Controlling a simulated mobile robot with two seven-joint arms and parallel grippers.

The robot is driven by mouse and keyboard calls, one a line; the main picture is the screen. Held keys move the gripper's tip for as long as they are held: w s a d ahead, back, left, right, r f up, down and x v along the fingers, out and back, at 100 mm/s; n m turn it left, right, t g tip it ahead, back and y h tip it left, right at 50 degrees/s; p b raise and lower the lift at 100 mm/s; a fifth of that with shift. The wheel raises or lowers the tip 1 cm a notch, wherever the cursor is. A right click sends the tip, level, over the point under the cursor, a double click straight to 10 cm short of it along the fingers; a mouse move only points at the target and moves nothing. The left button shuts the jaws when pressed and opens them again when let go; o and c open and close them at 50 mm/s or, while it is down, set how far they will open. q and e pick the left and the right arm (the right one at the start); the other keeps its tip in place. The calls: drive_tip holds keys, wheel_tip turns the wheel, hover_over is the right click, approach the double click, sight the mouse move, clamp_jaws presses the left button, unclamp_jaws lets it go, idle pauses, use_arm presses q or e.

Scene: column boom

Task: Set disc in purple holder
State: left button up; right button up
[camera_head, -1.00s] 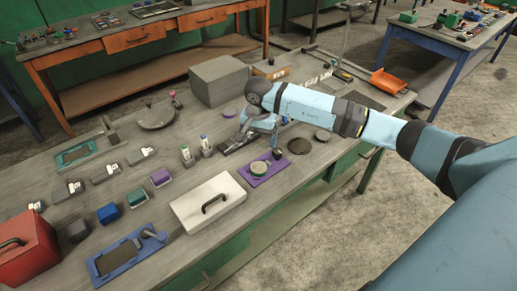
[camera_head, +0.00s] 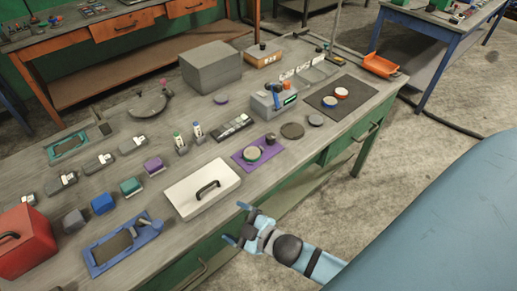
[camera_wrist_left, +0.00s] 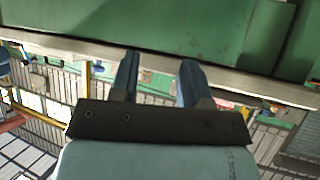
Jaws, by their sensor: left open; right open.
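A purple flat holder (camera_head: 250,167) lies near the front edge of the workbench in the head view. My right gripper (camera_head: 240,223) is open and empty, in front of the bench edge and below the white box, apart from the holder. My left gripper (camera_wrist_left: 158,75) shows in the left wrist view, open and empty, with a green bench front beyond it.
A white lidded box (camera_head: 188,198) stands left of the purple holder. A dark mat (camera_head: 352,110) carries red and blue-rimmed discs. A grey box (camera_head: 212,68) stands at the back.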

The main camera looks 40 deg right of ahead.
drive_tip(key=s+d+f+m+g+h, duration=0.1)
drive_tip(key=s+f+m+g, duration=0.2)
drive_tip(key=s+f+m, duration=0.3)
drive_tip(key=shift+s+d+m+g+h, duration=0.15)
drive_tip(key=shift+s+m+g+h, duration=0.25)
drive_tip(key=shift+s, duration=0.5)
drive_tip(key=shift+r, duration=0.1)
